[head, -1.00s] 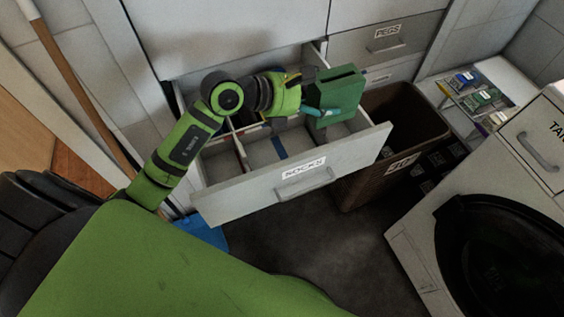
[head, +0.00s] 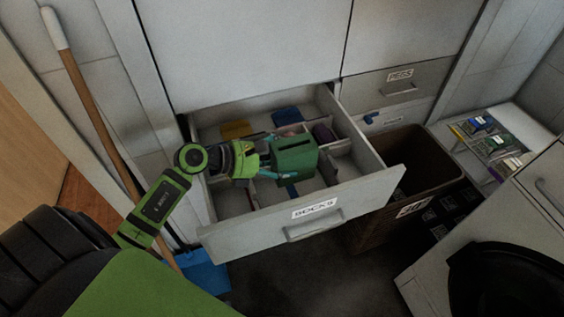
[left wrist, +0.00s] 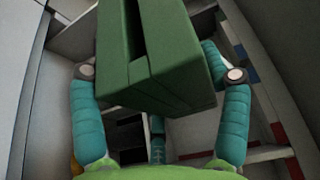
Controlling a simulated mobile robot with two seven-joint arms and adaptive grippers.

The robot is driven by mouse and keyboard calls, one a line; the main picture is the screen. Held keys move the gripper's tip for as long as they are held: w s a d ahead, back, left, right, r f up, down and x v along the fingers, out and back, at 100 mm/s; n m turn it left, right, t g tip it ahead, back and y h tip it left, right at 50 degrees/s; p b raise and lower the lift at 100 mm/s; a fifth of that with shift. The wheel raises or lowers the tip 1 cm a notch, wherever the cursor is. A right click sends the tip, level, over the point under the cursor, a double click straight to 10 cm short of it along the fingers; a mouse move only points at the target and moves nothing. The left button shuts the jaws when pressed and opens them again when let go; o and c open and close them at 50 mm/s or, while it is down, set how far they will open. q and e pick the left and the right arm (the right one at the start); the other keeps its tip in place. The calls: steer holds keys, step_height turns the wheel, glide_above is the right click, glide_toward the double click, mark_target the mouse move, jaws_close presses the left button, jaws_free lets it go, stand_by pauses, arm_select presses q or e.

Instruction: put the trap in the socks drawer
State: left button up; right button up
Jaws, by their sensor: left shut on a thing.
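The trap is a dark green box (head: 294,156) with a slot in its top. My left gripper (head: 268,158) is shut on it, and the trap is over the inside of the open socks drawer (head: 345,213). In the left wrist view the green box (left wrist: 165,75) sits between the two teal fingers (left wrist: 158,95). Whether the trap touches the drawer's floor or dividers, I cannot tell. The drawer front bears a SOCKS label and a handle. My right gripper is not in view.
The drawer has white dividers and holds a yellow item (head: 236,129), a blue item (head: 288,116) and a purple item (head: 323,134). A brown bin (head: 428,160) stands right of the drawer. A broom handle (head: 98,115) leans at the left. A PEGS drawer (head: 400,88) is shut.

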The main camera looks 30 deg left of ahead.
arm_select(q)
steer(key=shift+f, duration=0.75)
steer(key=shift+f+b, duration=0.6)
steer(key=shift+f, duration=0.05)
steer(key=o, duration=1.2)
steer(key=shift+o, duration=0.2)
